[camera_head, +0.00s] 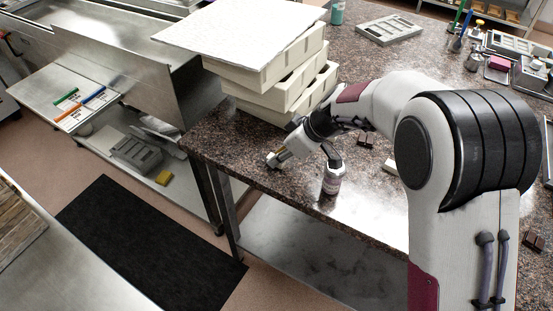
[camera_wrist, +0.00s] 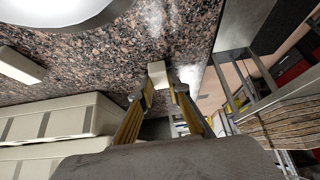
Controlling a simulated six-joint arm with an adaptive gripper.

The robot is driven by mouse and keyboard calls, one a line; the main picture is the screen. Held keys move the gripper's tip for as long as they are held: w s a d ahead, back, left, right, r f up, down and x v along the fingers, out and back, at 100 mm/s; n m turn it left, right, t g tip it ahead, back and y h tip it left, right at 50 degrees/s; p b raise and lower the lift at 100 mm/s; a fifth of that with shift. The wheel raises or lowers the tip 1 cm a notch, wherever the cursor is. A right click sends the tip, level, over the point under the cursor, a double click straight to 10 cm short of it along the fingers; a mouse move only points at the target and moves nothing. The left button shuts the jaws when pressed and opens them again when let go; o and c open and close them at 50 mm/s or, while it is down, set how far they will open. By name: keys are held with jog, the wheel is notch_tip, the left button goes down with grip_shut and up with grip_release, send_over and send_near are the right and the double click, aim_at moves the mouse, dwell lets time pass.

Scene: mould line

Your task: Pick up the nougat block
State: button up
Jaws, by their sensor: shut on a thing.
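The nougat block, a small pale cream block, shows in the wrist view (camera_wrist: 157,74) between the tips of my gripper (camera_wrist: 160,92). The two yellowish fingers close in on it from both sides. In the head view my gripper (camera_head: 274,160) points down-left over the near left end of the speckled counter (camera_head: 225,140). The block is too small there to make out clearly. I cannot tell whether it is clear of the counter.
A stack of cream mould trays (camera_head: 285,95) under a white board (camera_head: 240,30) stands close behind my gripper. A small can (camera_head: 332,178) stands to its right near the counter edge. Dark chocolate pieces (camera_head: 365,141) and another pale block (camera_head: 390,166) lie further right.

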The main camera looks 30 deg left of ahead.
notch_tip(320, 180, up, 10)
dwell(0.8)
dwell(0.8)
jog(key=w+d+f+m+t, duration=0.1)
jog(key=w+d, duration=0.4)
jog(key=w, duration=0.2)
jog(key=w+d+f+m, duration=0.2)
jog(key=w+d, duration=0.3)
jog(key=w, duration=0.2)
jog(key=w+d+f+m+t, duration=0.1)
jog(key=w+d, duration=0.5)
jog(key=w, duration=0.1)
jog(key=shift+f+m+t+h, duration=0.15)
jog(key=shift+m+t+h, duration=0.15)
jog(key=w+d+m, duration=0.1)
jog(key=w+d, duration=0.2)
jog(key=w+d+m+t, duration=0.1)
jog(key=w+d, duration=0.2)
jog(key=w+d+r+m+h, duration=0.1)
jog(key=w+d, duration=0.2)
jog(key=shift+w+d+m+t, duration=0.1)
jog(key=shift+d+m+t, duration=0.1)
jog(key=shift+m+t, duration=0.2)
jog(key=w+d+r+m+t+h, duration=0.1)
jog(key=w+d+r+m+h, duration=0.1)
jog(key=w+d+r+m, duration=0.2)
jog(key=shift+w+d+m+t, duration=0.3)
jog(key=shift+w, duration=0.25)
